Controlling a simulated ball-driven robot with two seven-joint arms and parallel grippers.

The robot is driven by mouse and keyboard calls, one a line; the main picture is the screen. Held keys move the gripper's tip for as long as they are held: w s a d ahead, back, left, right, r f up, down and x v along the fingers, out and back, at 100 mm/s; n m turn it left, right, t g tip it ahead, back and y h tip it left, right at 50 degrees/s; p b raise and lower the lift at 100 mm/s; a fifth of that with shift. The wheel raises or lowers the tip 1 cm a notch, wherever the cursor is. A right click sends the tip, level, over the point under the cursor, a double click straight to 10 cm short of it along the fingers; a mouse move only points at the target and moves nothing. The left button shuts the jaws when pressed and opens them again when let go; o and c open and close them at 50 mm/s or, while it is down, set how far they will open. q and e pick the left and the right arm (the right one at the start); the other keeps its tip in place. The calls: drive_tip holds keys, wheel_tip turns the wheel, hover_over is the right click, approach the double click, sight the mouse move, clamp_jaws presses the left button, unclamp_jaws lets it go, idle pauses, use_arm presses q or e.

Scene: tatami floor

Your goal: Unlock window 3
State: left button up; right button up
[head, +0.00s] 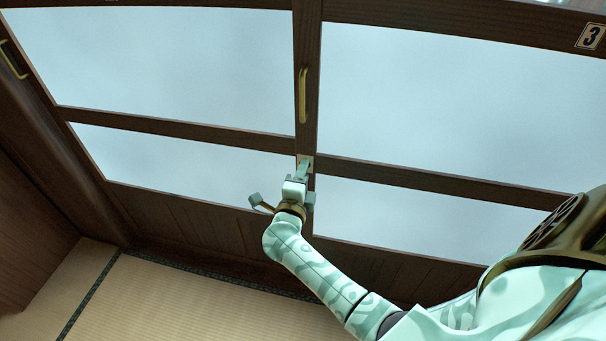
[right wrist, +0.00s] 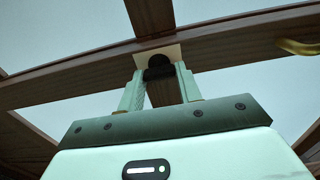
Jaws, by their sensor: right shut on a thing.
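My right gripper (head: 303,172) is at the upright frame piece left of these panes, below a brass handle (head: 303,95). In the right wrist view a dark lock knob (right wrist: 159,68) on a pale plate (right wrist: 158,53) sits between the two fingertips of my right gripper (right wrist: 161,76), which is shut on it. In the head view the gripper hides the knob. My left gripper is not in view.
Another frosted window (head: 170,60) lies to the left, with a brass handle (head: 12,60) at the far left edge. Dark wood panelling (head: 190,222) runs below the panes. The tatami floor (head: 190,300) is clear at the lower left.

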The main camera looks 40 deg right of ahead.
drive_tip(key=shift+f, duration=0.2)
idle(0.3)
drive_tip(key=o, duration=1)
drive_tip(key=shift+r, duration=0.1)
drive_tip(key=shift+a, duration=0.1)
